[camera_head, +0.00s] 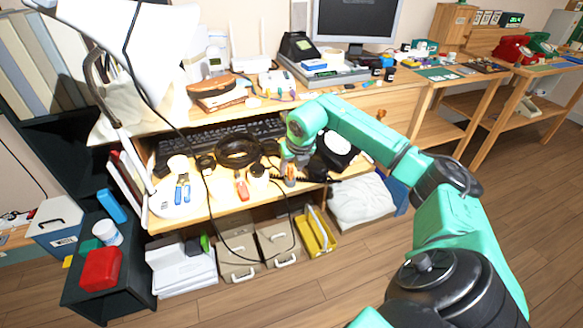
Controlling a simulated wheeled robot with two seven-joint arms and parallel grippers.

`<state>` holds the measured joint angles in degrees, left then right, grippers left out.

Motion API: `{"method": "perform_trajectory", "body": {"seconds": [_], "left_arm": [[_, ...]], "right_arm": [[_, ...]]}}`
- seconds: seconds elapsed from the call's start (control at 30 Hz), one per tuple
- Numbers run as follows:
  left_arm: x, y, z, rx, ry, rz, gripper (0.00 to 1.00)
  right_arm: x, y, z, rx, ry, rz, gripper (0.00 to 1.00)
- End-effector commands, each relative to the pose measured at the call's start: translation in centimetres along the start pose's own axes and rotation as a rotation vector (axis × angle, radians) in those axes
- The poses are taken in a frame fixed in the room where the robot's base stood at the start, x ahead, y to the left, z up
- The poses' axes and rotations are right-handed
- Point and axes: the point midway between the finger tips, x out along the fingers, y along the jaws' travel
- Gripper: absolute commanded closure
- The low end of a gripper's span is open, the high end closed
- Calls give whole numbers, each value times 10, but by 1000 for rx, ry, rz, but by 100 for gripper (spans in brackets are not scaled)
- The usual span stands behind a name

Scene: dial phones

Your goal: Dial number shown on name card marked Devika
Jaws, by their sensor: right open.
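A black dial phone (340,146) with a pale dial sits on the desk's pull-out shelf, right of my right gripper and partly covered by my arm. My right gripper (290,180) is open and points down over the shelf, left of the phone. Its fingertips are small in view, and I cannot tell whether they touch anything. Other phones stand farther off: a black one (298,46) by the monitor, a red one (512,48) and a green one (540,43) at the far right. I can read no card marked Devika. My left gripper is not in view.
A keyboard (222,136), a black ring-shaped coil (238,152) and red-handled pliers (242,187) crowd the shelf left of my gripper. A black cable hangs below it. A monitor (358,18) stands behind. Open wood floor (330,290) lies in front.

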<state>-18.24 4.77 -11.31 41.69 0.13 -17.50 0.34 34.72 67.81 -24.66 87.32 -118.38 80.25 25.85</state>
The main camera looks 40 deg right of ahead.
Motion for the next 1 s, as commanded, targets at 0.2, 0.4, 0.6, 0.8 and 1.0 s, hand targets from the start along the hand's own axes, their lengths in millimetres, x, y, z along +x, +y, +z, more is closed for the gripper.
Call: {"method": "perform_trajectory", "body": {"seconds": [0.2,0.4,0.6,0.8,1.0], "left_arm": [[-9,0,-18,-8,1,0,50],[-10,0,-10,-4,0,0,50],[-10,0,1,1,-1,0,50],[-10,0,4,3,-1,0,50],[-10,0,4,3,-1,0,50]], "right_arm": [[-32,-1,2,-1,-6,-2,47],[-94,-1,1,-2,-5,-2,47],[-137,0,1,0,-2,0,47],[-146,0,0,0,0,0,47],[-146,0,0,0,0,0,47]]}}
